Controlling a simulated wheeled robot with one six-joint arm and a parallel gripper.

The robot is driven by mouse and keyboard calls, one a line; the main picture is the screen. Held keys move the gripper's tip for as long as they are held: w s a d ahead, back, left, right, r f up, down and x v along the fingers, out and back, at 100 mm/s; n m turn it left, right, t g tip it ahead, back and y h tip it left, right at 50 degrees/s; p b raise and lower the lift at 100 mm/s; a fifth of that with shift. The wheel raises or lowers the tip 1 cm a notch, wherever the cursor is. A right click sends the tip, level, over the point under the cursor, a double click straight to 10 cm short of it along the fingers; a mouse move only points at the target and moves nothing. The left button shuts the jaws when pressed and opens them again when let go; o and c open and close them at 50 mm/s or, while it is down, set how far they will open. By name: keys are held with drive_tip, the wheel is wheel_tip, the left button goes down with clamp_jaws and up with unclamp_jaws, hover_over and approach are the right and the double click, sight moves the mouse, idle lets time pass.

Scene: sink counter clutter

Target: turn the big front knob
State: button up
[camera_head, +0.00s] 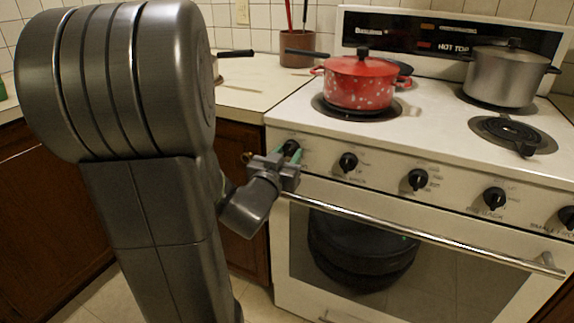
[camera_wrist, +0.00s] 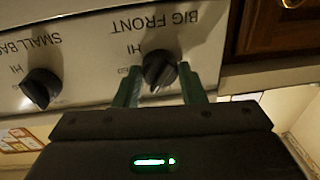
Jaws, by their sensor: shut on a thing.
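The big front knob (camera_wrist: 159,66) is black and round with a raised grip, on the white stove panel under the upside-down label "BIG FRONT". In the head view it is the leftmost knob (camera_head: 291,147), partly hidden by my gripper. My gripper (camera_wrist: 160,82) has one green finger on each side of the knob and is shut on it. In the head view my gripper (camera_head: 287,158) reaches the panel's left end from the lower left.
The small back knob (camera_wrist: 41,88) sits beside it, with more knobs along the panel. The oven door handle (camera_head: 420,234) runs just below. A red pot (camera_head: 358,85) and a steel pot (camera_head: 506,77) stand on burners above. A dark wooden cabinet (camera_head: 240,180) borders the stove's left.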

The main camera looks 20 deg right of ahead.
drive_tip(key=shift+f+m+b, duration=0.15)
drive_tip(key=shift+m+b, duration=0.5)
drive_tip(key=shift+m, duration=0.25)
drive_tip(key=o, duration=1)
drive_tip(key=shift+a, duration=0.1)
drive_tip(key=p+v, duration=0.2)
drive_tip(key=v, duration=1.1)
drive_tip(key=shift+s+a, duration=0.2)
drive_tip(key=shift+a, duration=0.05)
drive_tip(key=shift+d, duration=0.1)
